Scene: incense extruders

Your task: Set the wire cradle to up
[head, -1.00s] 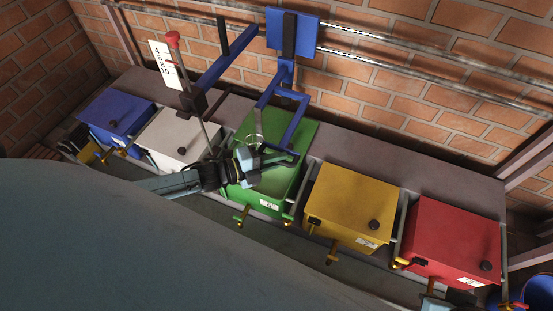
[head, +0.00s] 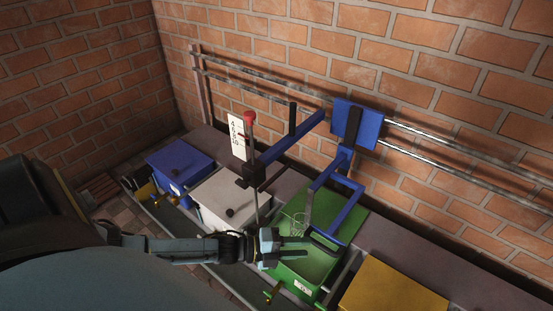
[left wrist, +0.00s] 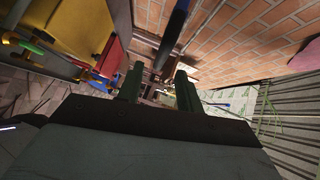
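A thin, pale wire shape (head: 298,225), which looks like the wire cradle, shows over the green box (head: 318,212) in the head view, beside a blue bracket (head: 348,215). It is too fine to tell its exact setting. My left gripper (head: 305,246) is just in front of it, over the near left part of the green box, with its fingers pointing right. In the left wrist view its two green fingertips (left wrist: 158,88) stand apart with nothing clearly between them. I cannot tell whether a finger touches the wire. My right gripper is not in view.
A red-knobbed lever (head: 250,118) rises close behind my left gripper, near a numbered card (head: 237,137). White (head: 229,192), blue (head: 178,165) and yellow (head: 390,292) boxes line the bench. A blue plate (head: 357,124) hangs by the wall rails.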

